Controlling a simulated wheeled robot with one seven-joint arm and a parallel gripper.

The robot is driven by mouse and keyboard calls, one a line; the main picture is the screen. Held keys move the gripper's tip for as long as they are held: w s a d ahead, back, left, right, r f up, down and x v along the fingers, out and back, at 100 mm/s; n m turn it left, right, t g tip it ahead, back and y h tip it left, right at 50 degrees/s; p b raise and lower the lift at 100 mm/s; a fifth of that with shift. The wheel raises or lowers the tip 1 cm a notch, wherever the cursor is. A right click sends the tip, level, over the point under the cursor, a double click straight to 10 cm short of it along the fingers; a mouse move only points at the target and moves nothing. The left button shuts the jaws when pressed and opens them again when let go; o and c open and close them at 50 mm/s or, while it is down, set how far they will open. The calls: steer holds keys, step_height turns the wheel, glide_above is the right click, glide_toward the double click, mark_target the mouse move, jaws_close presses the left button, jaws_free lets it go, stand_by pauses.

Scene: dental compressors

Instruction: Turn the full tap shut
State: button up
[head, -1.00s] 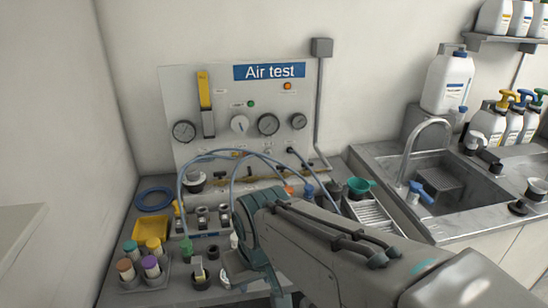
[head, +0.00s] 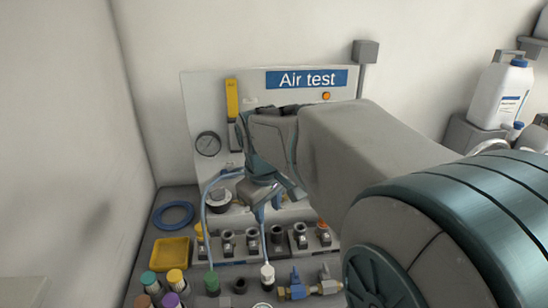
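The Air test panel (head: 310,92) stands against the back wall. My gripper (head: 272,208) is in front of its lower middle, pointing down. My arm and gripper cover much of the panel, including its middle gauges and lower fittings. I cannot make out a tap marked full. A brass valve with a blue lever (head: 296,283) lies at the front of the bench, apart from my gripper. Whether my fingers are open or shut does not show clearly, and I see nothing held between them.
A blue hose (head: 207,190) loops in front of the panel. A row of dark fittings (head: 252,240) stands below my gripper. A white jug (head: 500,92) stands right.

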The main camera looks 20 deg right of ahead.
steer(key=w+d+r+n+p, duration=0.2)
steer(key=w+d+n, duration=0.3)
steer(key=w, duration=0.5)
steer(key=w+d+f+n+g+p, duration=0.1)
steer(key=w+d+n, duration=0.1)
steer(key=w+d, duration=0.35)
steer(key=w+d+f+n+y+p, duration=0.1)
steer(key=w+d+f+n, duration=0.1)
steer(key=d, duration=0.7)
steer(key=w+d+f+n+g+p, duration=0.1)
steer(key=w+d+n, duration=0.1)
steer(key=w+d, duration=0.35)
steer(key=f, duration=0.4)
steer(key=s+f+p, duration=0.1)
steer(key=f, duration=0.4)
steer(key=d+f, duration=0.1)
steer(key=f, duration=0.3)
steer(key=shift+s+f, duration=0.2)
steer(key=shift+f, duration=0.2)
jaws_close()
